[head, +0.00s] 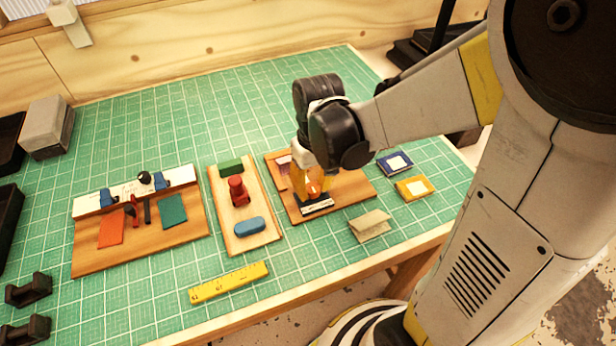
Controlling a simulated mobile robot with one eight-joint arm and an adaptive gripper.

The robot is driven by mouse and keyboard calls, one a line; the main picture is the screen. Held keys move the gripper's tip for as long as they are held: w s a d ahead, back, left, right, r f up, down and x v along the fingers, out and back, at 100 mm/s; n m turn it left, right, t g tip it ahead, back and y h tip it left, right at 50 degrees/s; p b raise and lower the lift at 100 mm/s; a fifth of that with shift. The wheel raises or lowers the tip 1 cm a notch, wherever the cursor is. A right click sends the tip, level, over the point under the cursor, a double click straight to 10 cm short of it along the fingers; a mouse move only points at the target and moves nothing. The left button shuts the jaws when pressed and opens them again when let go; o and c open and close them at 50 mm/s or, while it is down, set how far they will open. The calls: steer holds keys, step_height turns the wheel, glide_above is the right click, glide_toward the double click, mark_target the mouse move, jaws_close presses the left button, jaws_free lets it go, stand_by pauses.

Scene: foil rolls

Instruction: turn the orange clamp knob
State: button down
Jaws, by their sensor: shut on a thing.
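The orange clamp knob (312,188) shows in the head view on the wooden board (345,190) at the right of the mat. My gripper (313,190) points down over this board from above, with its fingers around the knob. The gripper is shut on the knob. A black and white strip (317,207) lies just in front of the fingers. The fingers and wrist hide much of the knob and the clamp under it, so I cannot tell how far the knob is turned.
Left of the gripper, a pale board (254,240) holds red, green and blue pieces. A wider tool board (90,262) lies farther left. A beige angled block (370,224), a yellow card (414,188) and a blue card (395,164) lie to the right. The back of the mat is clear.

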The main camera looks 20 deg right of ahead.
mark_target(314, 188)
steer(key=m, duration=1.1)
steer(key=shift+m, duration=0.4)
stand_by(0.3)
steer(key=c, duration=1)
jaws_free()
step_height(314, 188, up, 12)
steer(key=shift+s, duration=0.15)
